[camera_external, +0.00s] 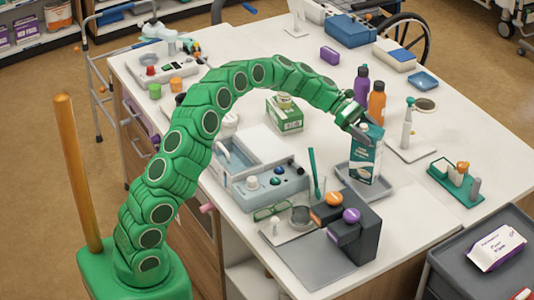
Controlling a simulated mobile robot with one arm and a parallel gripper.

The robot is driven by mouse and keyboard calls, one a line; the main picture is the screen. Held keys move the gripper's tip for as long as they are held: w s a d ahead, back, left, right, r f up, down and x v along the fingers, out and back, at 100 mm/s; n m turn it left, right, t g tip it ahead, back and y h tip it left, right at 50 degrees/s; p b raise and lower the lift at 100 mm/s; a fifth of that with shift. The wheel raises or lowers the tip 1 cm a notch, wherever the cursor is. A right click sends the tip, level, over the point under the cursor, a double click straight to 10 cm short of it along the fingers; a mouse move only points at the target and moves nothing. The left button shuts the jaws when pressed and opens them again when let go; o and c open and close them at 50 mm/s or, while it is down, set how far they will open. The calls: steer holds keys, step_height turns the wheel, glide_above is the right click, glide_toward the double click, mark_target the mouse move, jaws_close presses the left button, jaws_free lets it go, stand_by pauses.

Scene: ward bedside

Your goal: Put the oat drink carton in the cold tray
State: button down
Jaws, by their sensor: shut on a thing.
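The oat drink carton (364,162), teal and white, is upright at the right of the table's middle. My gripper (364,128) is shut on its top from above and from the left. A shallow grey tray (349,188), perhaps the cold tray, is directly under the carton. The carton's bottom overlaps the tray's inside in this view; I cannot tell whether it touches the tray floor or hangs just above it. The fingertips are partly hidden against the carton's top.
A dark block with orange and purple knobs (352,235) stands in front of the tray. Purple and orange bottles (376,100) stand behind the carton. A white pad with a toothbrush (408,140) is to the right. A grey-blue box (262,190) is to the left.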

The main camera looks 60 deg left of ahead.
steer(key=shift+f, duration=1.2)
steer(key=shift+c, duration=0.4)
jaws_free()
steer(key=shift+f, duration=0.1)
steer(key=shift+s+a+r, duration=0.1)
steer(key=shift+a+r, duration=0.15)
steer(key=shift+a, duration=0.1)
steer(key=v, duration=1.1)
steer(key=shift+s+a, duration=0.1)
